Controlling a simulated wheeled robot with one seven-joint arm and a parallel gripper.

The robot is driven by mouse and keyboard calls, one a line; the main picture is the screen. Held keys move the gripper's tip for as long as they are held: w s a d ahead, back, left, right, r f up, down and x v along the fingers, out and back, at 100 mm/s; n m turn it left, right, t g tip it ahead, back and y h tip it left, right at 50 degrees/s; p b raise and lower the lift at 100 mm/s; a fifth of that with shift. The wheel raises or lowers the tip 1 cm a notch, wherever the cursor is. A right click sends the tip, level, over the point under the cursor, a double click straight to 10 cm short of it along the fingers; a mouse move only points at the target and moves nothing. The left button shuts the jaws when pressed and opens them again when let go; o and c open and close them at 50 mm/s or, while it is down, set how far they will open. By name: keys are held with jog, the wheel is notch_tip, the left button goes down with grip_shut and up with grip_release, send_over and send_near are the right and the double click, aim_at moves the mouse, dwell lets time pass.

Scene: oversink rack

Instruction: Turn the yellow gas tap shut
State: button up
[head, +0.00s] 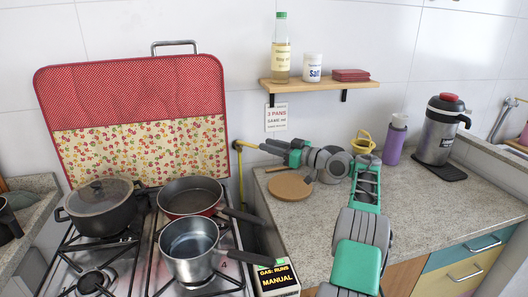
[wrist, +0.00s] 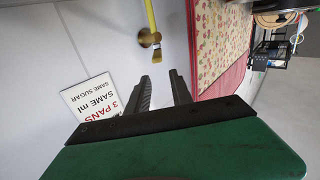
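The yellow gas tap (head: 239,146) is on the tiled wall behind the right side of the stove, with a yellow pipe (head: 241,180) running down from it. The wrist view shows its round brass body (wrist: 148,38) against the wall, with a short part pointing down the picture and the pipe leaving at the top. My gripper (head: 263,147) is just right of the tap in the head view, reaching left along the wall. In the wrist view my gripper (wrist: 164,82) has its two dark fingers apart with nothing between them. The tap lies beyond the fingertips, seemingly untouched.
A red patterned panel (head: 140,110) stands behind the stove. Several pans, including a small saucepan (head: 190,248), sit on it. A shelf (head: 318,84) with a bottle is above my gripper. A round wooden board (head: 289,188) lies on the counter below.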

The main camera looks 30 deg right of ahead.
jog(key=shift+n, duration=0.6)
jog(key=r, duration=0.3)
jog(key=s+a+r, duration=0.1)
jog(key=r, duration=0.2)
jog(key=s+a+r, duration=0.1)
jog(key=r, duration=0.3)
jog(key=shift+s+a, duration=0.15)
jog(key=shift+s, duration=0.1)
jog(key=shift+c, duration=1.4)
jog(key=shift+s+a+r+m+t+h, duration=0.2)
jog(key=shift+s+a+r+m, duration=0.15)
jog(key=shift+s+a, duration=0.3)
jog(key=shift+s+a+r+m+t+h, duration=0.1)
jog(key=shift+s+a+r+m+h, duration=0.1)
jog(key=shift+s+a+m, duration=0.25)
grip_shut()
jog(key=s+a+f+n+h, duration=0.1)
jog(key=s+f+n, duration=0.15)
jog(key=f, duration=0.45)
jog(key=s+a+f+n+h, duration=0.1)
jog(key=a+f+n, duration=0.1)
jog(key=f+n, duration=0.3)
jog(key=w+d+f+n+t+h+p, duration=0.1)
jog(key=w+d+n+p, duration=0.1)
jog(key=w+n+p, duration=0.2)
jog(key=shift+w+d+n, duration=0.15)
jog(key=shift+w+n, duration=1.7)
jog(key=shift+w, duration=1.9)
